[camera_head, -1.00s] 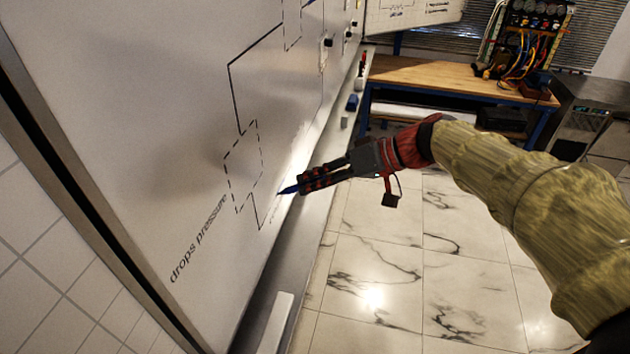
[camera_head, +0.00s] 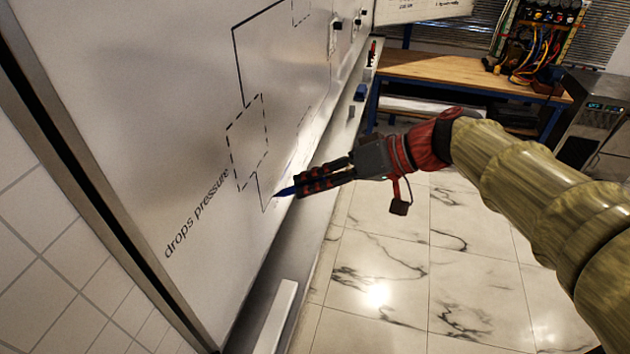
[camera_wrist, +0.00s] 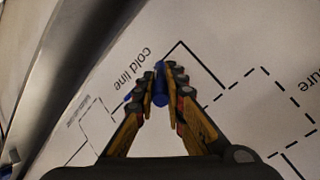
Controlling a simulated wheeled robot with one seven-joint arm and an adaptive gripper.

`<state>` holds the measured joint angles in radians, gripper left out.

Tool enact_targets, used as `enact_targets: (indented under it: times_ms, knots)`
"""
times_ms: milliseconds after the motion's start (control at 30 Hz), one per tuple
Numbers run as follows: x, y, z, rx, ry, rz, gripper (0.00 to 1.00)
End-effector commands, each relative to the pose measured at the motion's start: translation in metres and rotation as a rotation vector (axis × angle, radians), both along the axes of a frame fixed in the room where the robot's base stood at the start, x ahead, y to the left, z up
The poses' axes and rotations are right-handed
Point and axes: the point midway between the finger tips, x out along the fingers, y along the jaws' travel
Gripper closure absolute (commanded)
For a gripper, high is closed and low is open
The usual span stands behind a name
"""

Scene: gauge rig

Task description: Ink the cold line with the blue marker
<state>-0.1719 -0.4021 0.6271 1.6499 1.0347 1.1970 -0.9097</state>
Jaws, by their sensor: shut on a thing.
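My gripper (camera_head: 327,179) is shut on the blue marker (camera_head: 287,191), whose tip points left at the whiteboard (camera_head: 150,110). In the wrist view the marker (camera_wrist: 160,88) sits between the fingers (camera_wrist: 163,105). The printed words "cold line" (camera_wrist: 133,70) are just left of it, near a solid black corner line (camera_wrist: 183,45). In the head view the tip is close to the lower end of a solid line (camera_head: 264,197) below a dashed box (camera_head: 247,143). I cannot tell whether the tip touches the board.
The label "drops pressure" (camera_head: 197,213) is left of the marker. A tray ledge (camera_head: 330,190) runs under the board and holds a blue block (camera_head: 360,92) and a white bar (camera_head: 275,318). A wooden bench (camera_head: 450,75) stands behind. The marble floor (camera_head: 400,270) is clear.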

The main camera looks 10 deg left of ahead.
Motion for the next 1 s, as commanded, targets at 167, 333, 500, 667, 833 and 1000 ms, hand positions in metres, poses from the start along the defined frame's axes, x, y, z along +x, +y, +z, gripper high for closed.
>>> enact_targets:
  times_ms: [167,333,500,667,833,1000]
  knots:
    - [-0.01,0.001,-0.001,0.001,-0.001,0.0,1.0]
    - [-0.01,0.001,0.0,0.001,0.0,-0.001,1.0]
    - [-0.009,-0.003,0.0,0.001,0.0,-0.001,1.0]
    - [-0.01,-0.017,-0.001,0.001,-0.001,-0.003,1.0]
    - [-0.011,-0.033,-0.002,0.0,0.0,-0.003,1.0]
    - [-0.012,-0.048,-0.002,0.0,-0.001,-0.003,1.0]
